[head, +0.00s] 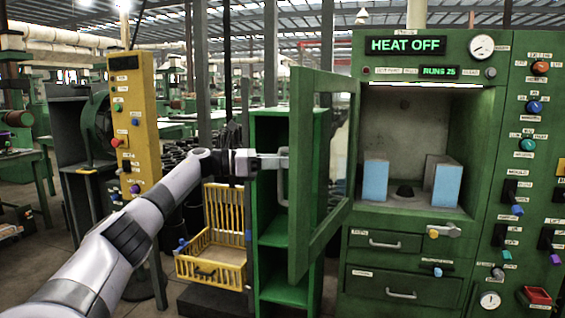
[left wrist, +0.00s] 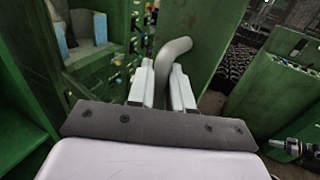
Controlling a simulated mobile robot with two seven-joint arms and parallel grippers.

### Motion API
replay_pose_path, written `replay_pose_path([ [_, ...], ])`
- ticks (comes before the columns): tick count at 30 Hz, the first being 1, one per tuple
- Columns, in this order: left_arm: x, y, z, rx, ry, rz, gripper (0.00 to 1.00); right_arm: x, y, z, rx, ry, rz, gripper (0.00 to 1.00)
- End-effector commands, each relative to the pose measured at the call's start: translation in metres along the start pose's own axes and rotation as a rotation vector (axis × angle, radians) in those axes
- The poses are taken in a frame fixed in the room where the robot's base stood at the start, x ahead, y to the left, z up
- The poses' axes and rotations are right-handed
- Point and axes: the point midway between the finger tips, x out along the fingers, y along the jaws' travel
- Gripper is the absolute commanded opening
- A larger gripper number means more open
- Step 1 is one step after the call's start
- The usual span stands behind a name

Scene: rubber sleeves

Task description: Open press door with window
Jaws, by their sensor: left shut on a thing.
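The green press door (head: 314,215) with a window stands swung open to the left of the press (head: 480,225). The press chamber (head: 404,125) is exposed. My left gripper (head: 276,162) is at the door's outer face, at its grey bar handle (head: 284,180). In the left wrist view the two pale fingers (left wrist: 161,88) stand on either side of the curved handle (left wrist: 168,58) and are shut on it. The fingertips' exact contact is partly hidden behind the handle. My right gripper is in neither view.
Blue-faced blocks (head: 375,181) stand inside the chamber. A green shelf unit (head: 271,245) is close behind the door on the left. A yellow wire basket (head: 213,264) and a yellow control post (head: 137,125) stand farther left. Drawers (head: 387,243) are under the chamber.

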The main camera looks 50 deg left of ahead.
Motion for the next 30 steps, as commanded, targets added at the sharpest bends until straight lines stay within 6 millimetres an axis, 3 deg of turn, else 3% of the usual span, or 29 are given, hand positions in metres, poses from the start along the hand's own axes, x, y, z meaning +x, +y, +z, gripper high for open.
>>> replay_pose_path([
  [1, 0.000, 0.002, 0.008, 0.000, -0.023, 0.011, 0.00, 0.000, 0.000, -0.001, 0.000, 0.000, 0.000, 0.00],
  [14, 0.000, 0.002, 0.008, 0.001, -0.023, 0.008, 0.00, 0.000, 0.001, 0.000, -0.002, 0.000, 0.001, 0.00],
  [15, 0.000, 0.001, 0.008, 0.001, -0.023, 0.007, 0.33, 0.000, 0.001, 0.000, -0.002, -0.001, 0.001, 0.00],
  [16, 0.000, 0.001, 0.008, 0.001, -0.022, 0.007, 0.38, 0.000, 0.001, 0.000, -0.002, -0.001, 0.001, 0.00],
  [25, -0.003, 0.002, 0.003, 0.001, -0.010, 0.007, 0.38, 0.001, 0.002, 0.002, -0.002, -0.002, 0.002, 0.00],
  [30, -0.024, 0.002, 0.001, 0.001, -0.009, 0.009, 0.38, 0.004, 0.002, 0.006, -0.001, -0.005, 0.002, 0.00],
])
